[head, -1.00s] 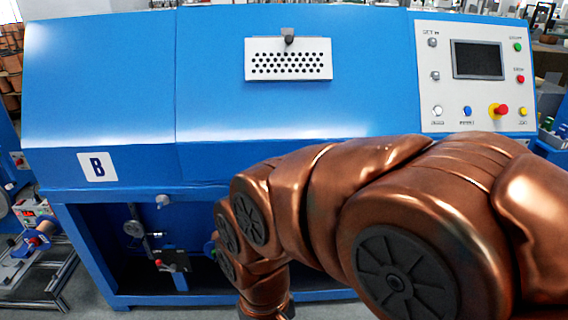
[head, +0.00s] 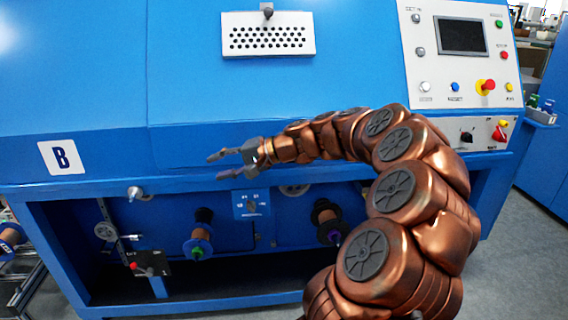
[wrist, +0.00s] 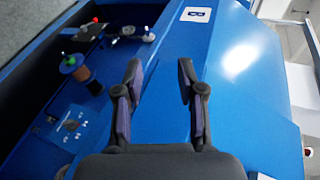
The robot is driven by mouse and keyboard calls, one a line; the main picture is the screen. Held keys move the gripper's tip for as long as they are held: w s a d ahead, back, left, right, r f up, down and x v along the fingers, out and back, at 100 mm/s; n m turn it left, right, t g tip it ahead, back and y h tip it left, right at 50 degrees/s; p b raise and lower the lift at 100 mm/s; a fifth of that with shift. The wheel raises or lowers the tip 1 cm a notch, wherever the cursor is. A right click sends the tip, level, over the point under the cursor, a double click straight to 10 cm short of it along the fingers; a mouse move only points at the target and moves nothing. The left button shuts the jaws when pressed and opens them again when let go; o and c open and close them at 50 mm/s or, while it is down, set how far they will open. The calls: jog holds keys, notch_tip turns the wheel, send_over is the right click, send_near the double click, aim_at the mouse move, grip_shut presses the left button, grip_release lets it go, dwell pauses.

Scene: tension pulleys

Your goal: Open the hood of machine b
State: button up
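Machine B is the large blue machine, marked by a white "B" label (head: 62,157). Its blue hood (head: 185,90) looks closed, with a white perforated plate (head: 268,40) and a dark knob on its upper part. My gripper (head: 214,166) is in front of the hood's lower edge, right of the label, pointing left. In the wrist view my gripper (wrist: 158,75) has its two fingers apart with nothing between them. The label (wrist: 196,15) shows ahead of the fingers there. I cannot tell whether the fingers touch the hood.
A control panel (head: 460,55) with a screen and buttons is at the upper right. Below the hood is an open bay with spools (head: 197,240) and a small blue dial plate (head: 251,204). Grey floor (head: 510,250) is free at right.

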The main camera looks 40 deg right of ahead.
jog(key=s+d+f+m+t+h+b, duration=0.1)
jog(key=d+f+m+t+h, duration=0.1)
jog(key=d, duration=0.7)
jog(key=s+d+f+m+t+h+b, duration=0.1)
jog(key=s+d+f+m+t+h, duration=0.15)
jog(key=d, duration=0.55)
jog(key=s+d+f+m+t+h+b, duration=0.1)
jog(key=d+m+h, duration=0.15)
jog(key=d, duration=0.65)
jog(key=shift+y, duration=0.5)
jog(key=shift+w+a+f, duration=0.2)
jog(key=shift+w, duration=1.15)
jog(key=shift+w+a+f, duration=0.15)
jog(key=shift+w+a, duration=0.05)
jog(key=shift+w, duration=1.1)
jog(key=shift+w+a+f, duration=0.2)
jog(key=shift+w, duration=1.15)
grip_shut()
